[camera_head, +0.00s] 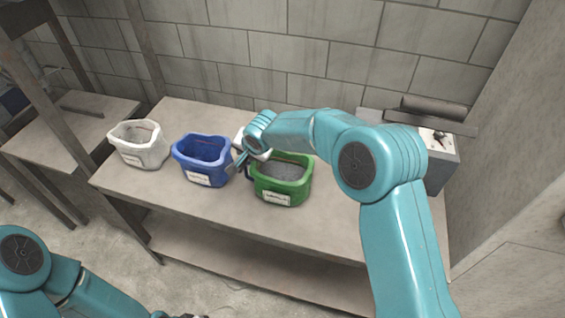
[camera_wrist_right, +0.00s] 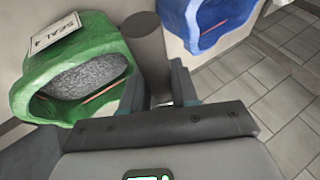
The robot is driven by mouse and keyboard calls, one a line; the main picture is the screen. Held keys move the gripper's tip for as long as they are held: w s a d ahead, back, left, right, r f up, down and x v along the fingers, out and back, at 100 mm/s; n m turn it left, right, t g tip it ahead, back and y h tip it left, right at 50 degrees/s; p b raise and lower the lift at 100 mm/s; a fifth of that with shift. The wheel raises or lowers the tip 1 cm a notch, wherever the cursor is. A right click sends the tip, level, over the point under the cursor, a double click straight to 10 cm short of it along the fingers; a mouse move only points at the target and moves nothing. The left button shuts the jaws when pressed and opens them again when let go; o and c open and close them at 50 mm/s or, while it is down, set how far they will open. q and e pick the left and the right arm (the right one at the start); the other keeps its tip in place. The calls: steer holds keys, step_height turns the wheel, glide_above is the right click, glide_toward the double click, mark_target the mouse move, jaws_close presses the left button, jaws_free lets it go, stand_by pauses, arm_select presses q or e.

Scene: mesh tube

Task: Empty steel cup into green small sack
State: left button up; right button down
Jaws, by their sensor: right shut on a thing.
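The green small sack (camera_head: 283,190) stands open on the table, with grey granular material inside. In the right wrist view the green sack (camera_wrist_right: 75,62) is at the left, its grey fill showing. My right gripper (camera_head: 243,163) is at the green sack's left rim, between it and the blue sack. It is shut on a plain grey cylindrical piece (camera_wrist_right: 150,50), which looks like part of the steel cup. The rest of the cup is hidden or unclear, and I cannot tell its tilt or contents. My left arm shows at the lower left of the head view; its gripper is not clearly in view.
A blue sack (camera_head: 202,160) and a white sack (camera_head: 139,144) stand to the left on the same table (camera_head: 225,206). A grey box (camera_head: 440,165) with a dark roller-like part is at the right end. A concrete block wall closes the back.

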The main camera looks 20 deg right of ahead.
steer(key=a+f+g+h+p, duration=0.1)
steer(key=w+a+h+p, duration=0.1)
steer(key=w+a+f+n+g+h+p, duration=0.1)
steer(key=h, duration=0.1)
steer(key=shift+w+a+f+g, duration=0.15)
steer(key=shift+w+f+g, duration=0.05)
steer(key=shift+f+g, duration=0.15)
steer(key=shift+w+f, duration=0.1)
steer(key=shift+f, duration=0.05)
stand_by(0.5)
